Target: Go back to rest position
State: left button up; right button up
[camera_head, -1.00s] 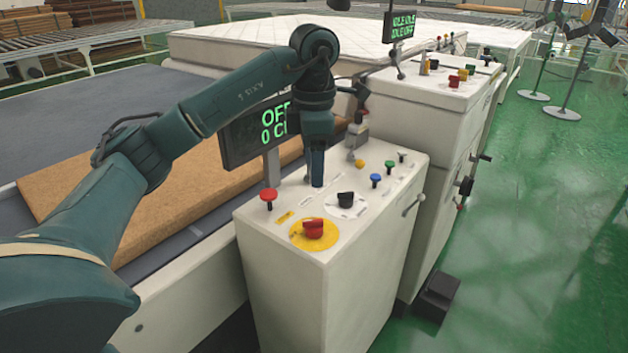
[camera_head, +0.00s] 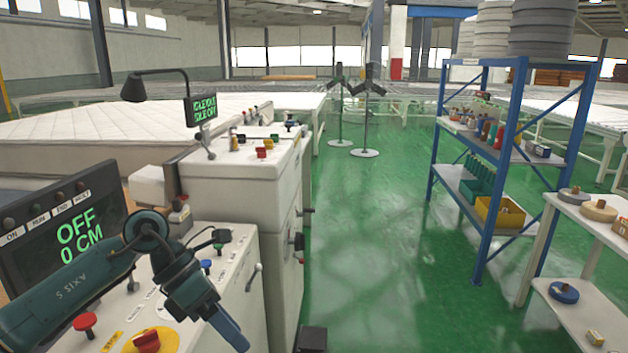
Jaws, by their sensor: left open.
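My left gripper (camera_head: 230,330) is at the lower left of the head view, above the right part of the white control console (camera_head: 243,250). It points down and to the right, and its jaws are open with nothing seen between them. The arm hides part of the console top. A red mushroom button (camera_head: 85,322) and a red rotary switch (camera_head: 147,341) on a yellow disc show left of the gripper. The display (camera_head: 75,240) reads OFF and 0 CM. My right gripper is not in view.
A second white console (camera_head: 240,165) stands beyond the first, with a mattress (camera_head: 80,130) behind it. Clear green floor (camera_head: 380,260) runs down the middle. A blue shelf rack (camera_head: 483,220) and a white table (camera_head: 560,215) with round items stand at the right.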

pick_arm(q)
jog(key=s+d+r+n+t+h+p, duration=0.1)
jog(key=s+d+n+t+h, duration=0.15)
jog(key=d+n+h, duration=0.4)
jog(key=s+d+r+n+t+h, duration=0.2)
jog(key=d+n+t+h, duration=0.2)
jog(key=d+n+h, duration=0.25)
jog(key=a+f+n+t+y+p, duration=0.1)
jog(key=a+f+n+t+y, duration=0.5)
jog(key=n, duration=0.6)
jog(key=a+f+n+t+y+p, duration=0.1)
jog(key=a+f+n+t+y, duration=0.45)
jog(key=n, duration=0.65)
jog(key=s+a+f+n+g+y, duration=0.2)
jog(key=s+f+n+g+y, duration=0.3)
jog(key=s+f, duration=0.6)
notch_tip(320, 180, down, 3)
jog(key=shift+s+n+g+y, duration=0.25)
jog(key=shift+n+g+y, duration=0.1)
jog(key=shift+n, duration=0.75)
